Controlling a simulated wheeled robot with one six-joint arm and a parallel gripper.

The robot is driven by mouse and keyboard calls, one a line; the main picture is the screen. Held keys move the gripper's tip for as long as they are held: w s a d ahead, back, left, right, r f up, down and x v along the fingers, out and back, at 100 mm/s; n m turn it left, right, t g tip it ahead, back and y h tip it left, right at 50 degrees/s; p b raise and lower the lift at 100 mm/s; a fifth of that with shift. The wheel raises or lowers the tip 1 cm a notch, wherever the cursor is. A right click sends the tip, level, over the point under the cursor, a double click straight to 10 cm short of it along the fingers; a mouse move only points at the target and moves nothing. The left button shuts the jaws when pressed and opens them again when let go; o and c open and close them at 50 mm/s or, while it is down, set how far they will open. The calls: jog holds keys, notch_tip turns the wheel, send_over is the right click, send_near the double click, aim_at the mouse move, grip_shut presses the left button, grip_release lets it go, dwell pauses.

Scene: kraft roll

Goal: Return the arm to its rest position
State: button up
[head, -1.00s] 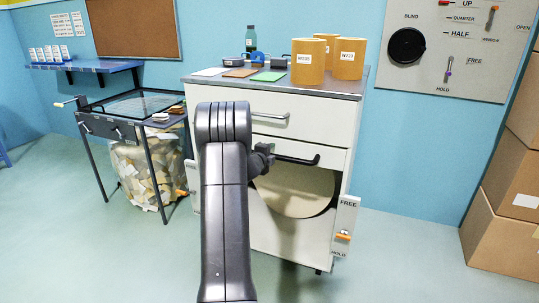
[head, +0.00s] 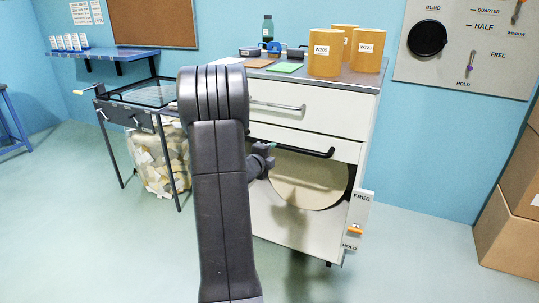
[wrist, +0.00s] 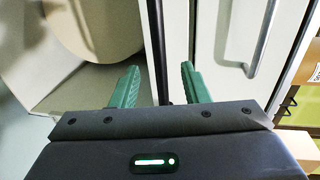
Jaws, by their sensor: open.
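My arm (head: 222,200) rises through the middle of the head view, bent at the top, and hides part of the cabinet. My gripper (head: 270,148) shows small to its right, at the left end of the cabinet's black handle (head: 308,152). In the wrist view my gripper (wrist: 160,72) has its two green fingers apart. The dark handle bar (wrist: 157,40) shows in the gap between them. I cannot tell whether the bar lies between the fingers or beyond them. No object is gripped.
The white cabinet (head: 300,118) stands close in front, with yellow-brown rolls (head: 325,62) on top and a large pale roll (head: 315,182) in its lower opening. Cardboard boxes (head: 510,240) stand right. Floor (head: 420,260) between is clear.

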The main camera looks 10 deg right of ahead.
aim_at(281, 147)
jog(key=shift+s+a+r, duration=0.1)
jog(key=shift+s+a, duration=0.1)
jog(key=shift+s, duration=0.1)
jog(key=shift+w+d, duration=0.1)
jog(key=x, duration=1.3)
jog(key=shift+w+d, duration=0.15)
